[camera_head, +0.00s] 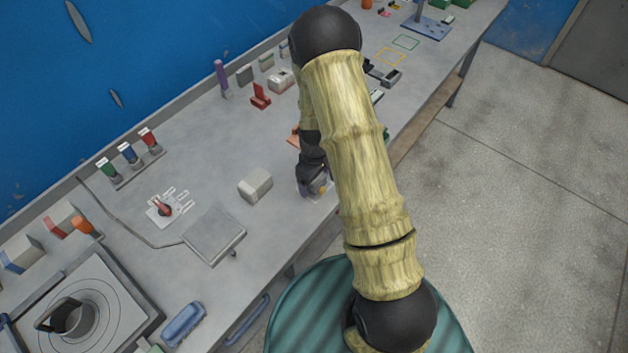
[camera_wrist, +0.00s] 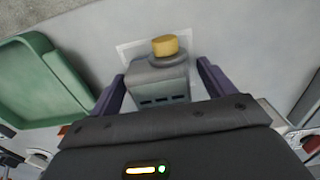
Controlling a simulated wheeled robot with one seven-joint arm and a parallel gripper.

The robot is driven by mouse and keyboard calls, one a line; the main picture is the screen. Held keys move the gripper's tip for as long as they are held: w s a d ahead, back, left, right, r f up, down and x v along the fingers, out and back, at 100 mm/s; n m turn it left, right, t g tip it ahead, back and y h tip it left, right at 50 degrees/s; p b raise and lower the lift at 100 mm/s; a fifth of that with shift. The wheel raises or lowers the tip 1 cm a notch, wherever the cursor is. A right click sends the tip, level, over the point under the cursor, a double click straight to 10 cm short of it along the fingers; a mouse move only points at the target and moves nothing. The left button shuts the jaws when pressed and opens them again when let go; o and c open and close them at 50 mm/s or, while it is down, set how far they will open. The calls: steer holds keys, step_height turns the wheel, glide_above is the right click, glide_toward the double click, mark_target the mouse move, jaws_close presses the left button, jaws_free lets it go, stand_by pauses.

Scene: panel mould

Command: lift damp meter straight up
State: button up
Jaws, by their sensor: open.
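The damp meter (camera_wrist: 160,84) looks like a grey block with dark slots on its near face and a round yellow knob on a grey collar. In the wrist view it stands on a pale outlined patch of the bench, between the two purple fingers of my gripper (camera_wrist: 160,70). The fingers are apart, one on each side, with a visible gap at least on the right. In the head view my gripper (camera_head: 313,187) is low at the bench's front edge, and my arm hides most of the meter.
A green tray (camera_wrist: 72,104) lies close to the left in the wrist view. In the head view a pale block (camera_head: 255,185) and a grey plate (camera_head: 214,235) sit on the bench left of my gripper. A red stand (camera_head: 260,97) is farther back. Bare bench lies between them.

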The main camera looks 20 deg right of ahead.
stand_by(0.4)
steer(key=c, duration=1.3)
steer(key=shift+r, duration=0.2)
step_height(320, 180, up, 10)
steer(key=shift+f+b, duration=0.15)
steer(key=shift+b, duration=0.8)
